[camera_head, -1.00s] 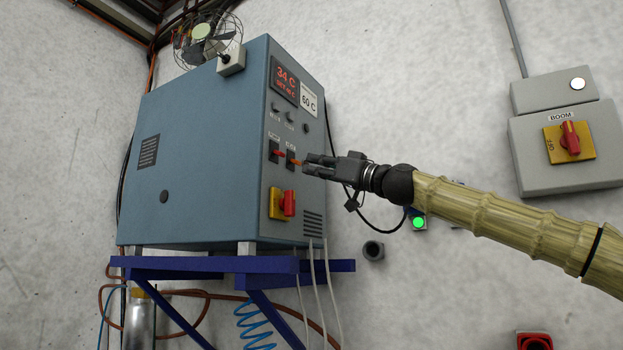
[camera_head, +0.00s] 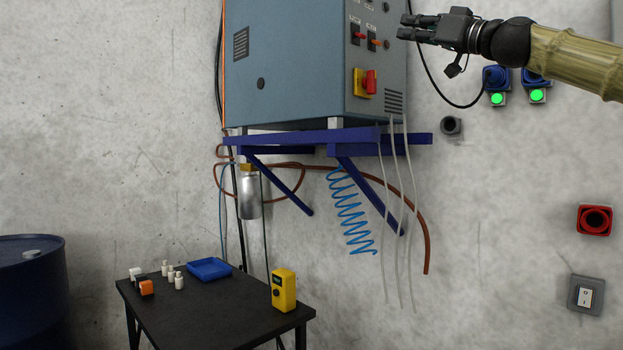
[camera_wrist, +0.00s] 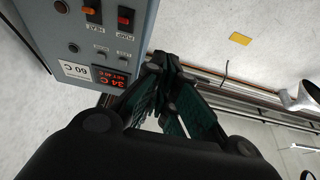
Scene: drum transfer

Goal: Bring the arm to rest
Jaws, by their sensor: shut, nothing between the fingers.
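My gripper (camera_head: 403,27) is at the upper right of the head view, its fingers shut and empty. It points left and stands a little off the front of the blue-grey heater box (camera_head: 290,70), just right of its two rocker switches, and touches nothing that I can see. My arm runs from it to the right edge in a ribbed yellowish sleeve. In the wrist view the fingertips (camera_wrist: 165,68) meet in front of the wall, with the box's panel (camera_wrist: 100,45) beside them at the upper left.
The box stands on a blue wall bracket (camera_head: 290,140) with hanging hoses. A black table (camera_head: 220,315) with a yellow device (camera_head: 284,290) and a blue tray (camera_head: 209,269) is below. A blue drum (camera_head: 30,290) stands at the left. The wall right of the bracket has open room before it.

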